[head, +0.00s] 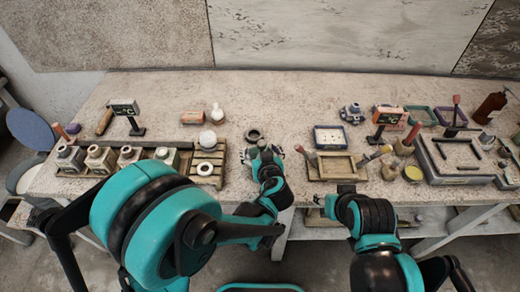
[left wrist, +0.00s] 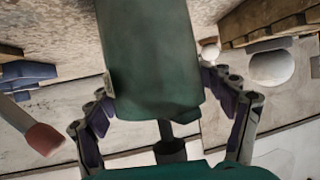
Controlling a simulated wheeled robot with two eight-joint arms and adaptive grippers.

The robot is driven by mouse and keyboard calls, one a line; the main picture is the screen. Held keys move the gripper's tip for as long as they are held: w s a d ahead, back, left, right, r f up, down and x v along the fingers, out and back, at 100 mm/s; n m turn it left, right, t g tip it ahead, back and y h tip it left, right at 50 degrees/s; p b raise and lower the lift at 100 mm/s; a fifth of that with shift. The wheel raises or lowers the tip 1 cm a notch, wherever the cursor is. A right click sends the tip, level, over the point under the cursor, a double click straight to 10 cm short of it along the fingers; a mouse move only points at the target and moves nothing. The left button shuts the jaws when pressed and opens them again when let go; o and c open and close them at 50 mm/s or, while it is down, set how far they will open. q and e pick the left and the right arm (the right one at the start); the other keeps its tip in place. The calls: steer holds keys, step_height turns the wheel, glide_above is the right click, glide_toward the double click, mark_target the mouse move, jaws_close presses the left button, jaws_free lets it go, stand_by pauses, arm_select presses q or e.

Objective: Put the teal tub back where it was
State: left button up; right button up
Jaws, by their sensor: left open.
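A dark green-teal tub (left wrist: 148,55) fills the upper middle of the left wrist view, upright in that picture and cut off by its top edge. The fingers of my left gripper (left wrist: 163,110) stand apart on either side of it; they look open, and contact is not clear. The tub is hidden or too small to make out there. My right gripper (head: 346,190) hangs at the table's front edge, right of the left one; its jaws are unclear.
A wooden rack with several jars (head: 101,158) stands at the left, beside a slatted tray (head: 211,181) holding pale pieces. Right of my left gripper are a wooden frame (head: 337,167), a blue-rimmed tray (head: 330,129) and a grey box (head: 462,180). The table's middle back is clear.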

arm_select(q)
steer(key=p+v, duration=0.3)
steer(key=v, duration=0.9)
steer(key=a+g, duration=0.4)
steer(key=a, duration=0.7)
steer(key=s+a+r+m+g+h, duration=0.1)
steer(key=s+a+r+m+h, duration=0.1)
steer(key=s+a, duration=0.6)
steer(key=shift+s+r+g, duration=0.3)
steer(key=shift+s+r, duration=0.35)
steer(key=shift+r, duration=0.05)
